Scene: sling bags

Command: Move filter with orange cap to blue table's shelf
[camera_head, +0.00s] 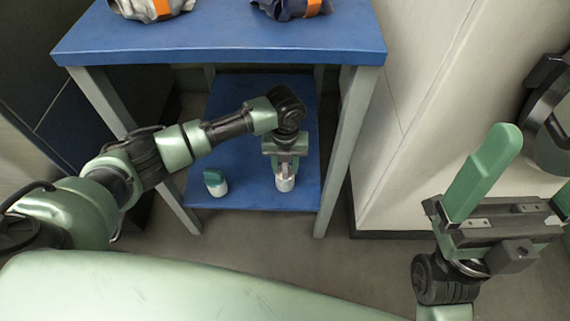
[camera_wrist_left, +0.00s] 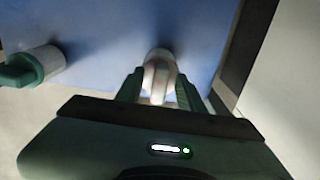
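A small white filter with pinkish-brown bands (camera_head: 284,184) is on the lower blue shelf (camera_head: 245,195) of the blue table (camera_head: 220,38). My left gripper (camera_head: 285,170) reaches down over it from above. In the left wrist view the filter (camera_wrist_left: 160,75) fills the narrow gap between the green fingers of the left gripper (camera_wrist_left: 159,88), which look closed on it. Its cap is hidden or not clearly orange. My right gripper (camera_head: 525,180) is raised at the right, fingers wide apart and empty.
A second white filter with a green cap (camera_head: 215,183) is on the same shelf, left of my left gripper. Sling bags (camera_head: 290,8) lie on the tabletop above. Grey table legs (camera_head: 347,150) flank the shelf; a pale cabinet (camera_head: 425,130) stands at right.

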